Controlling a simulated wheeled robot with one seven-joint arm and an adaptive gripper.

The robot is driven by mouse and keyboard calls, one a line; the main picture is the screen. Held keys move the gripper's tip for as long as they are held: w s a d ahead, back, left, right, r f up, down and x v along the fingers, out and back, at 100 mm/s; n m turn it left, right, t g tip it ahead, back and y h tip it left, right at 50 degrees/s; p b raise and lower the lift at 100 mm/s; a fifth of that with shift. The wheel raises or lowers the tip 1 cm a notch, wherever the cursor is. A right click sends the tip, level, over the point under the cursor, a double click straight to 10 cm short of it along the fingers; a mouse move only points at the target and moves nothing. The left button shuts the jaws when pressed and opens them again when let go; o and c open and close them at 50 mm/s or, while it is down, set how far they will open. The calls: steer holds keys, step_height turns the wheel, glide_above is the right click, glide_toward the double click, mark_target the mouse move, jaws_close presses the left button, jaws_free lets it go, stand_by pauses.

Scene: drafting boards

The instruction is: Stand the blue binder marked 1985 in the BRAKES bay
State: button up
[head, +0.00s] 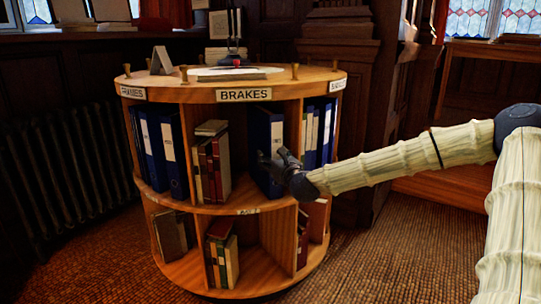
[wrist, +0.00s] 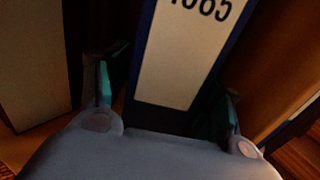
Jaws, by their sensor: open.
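A round wooden book stand has a BRAKES label (head: 244,95) on its front rim. A blue binder (head: 264,132) stands upright at the right side of the upper bay under that label. In the wrist view its pale spine label (wrist: 185,50) shows a number whose top is cut off; it looks like 1985. My gripper (head: 272,163) is at the lower front of this binder. In the wrist view my gripper (wrist: 168,100) is open, with one finger on each side of the spine. I cannot tell whether the fingers touch it.
Several books (head: 213,165) stand left of the binder in the same bay. More blue binders (head: 160,150) fill the bay to the left, and others (head: 318,132) stand to the right. The lower shelf holds books (head: 222,258). A radiator (head: 62,165) is at the left.

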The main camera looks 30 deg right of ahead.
steer(key=shift+s+a+p, duration=0.9)
steer(key=shift+s+p, duration=0.85)
steer(key=shift+s, duration=3.2)
steer(key=s+a+f+n+g+y, duration=0.1)
steer(key=s+a+f+n+g, duration=0.25)
steer(key=a+f+n, duration=0.5)
steer(key=s+a+f+n+g+y, duration=0.25)
steer(key=s+f+n, duration=0.3)
steer(key=f, duration=0.65)
steer(key=s+a+f+n+g+y, duration=0.1)
steer(key=s+a+f+n+g, duration=0.2)
steer(key=a+f+n, duration=0.6)
steer(key=s+a+f+n+g, duration=0.2)
steer(key=s+f+n, duration=0.3)
steer(key=s, duration=0.4)
steer(key=s+a+f+n+g+h, duration=0.1)
steer(key=s+f+n+g, duration=0.3)
steer(key=s+f, duration=0.4)
steer(key=s+a+f+n+g, duration=0.2)
steer(key=s+f+n, duration=0.3)
steer(key=s, duration=0.7)
step_height(320, 180, down, 2)
steer(key=shift+a+f+n+g, duration=0.15)
steer(key=shift+a+n+g, duration=0.2)
steer(key=shift+a, duration=0.35)
step_height(320, 180, up, 34)
steer(key=p, duration=3.3)
steer(key=shift+f, duration=0.25)
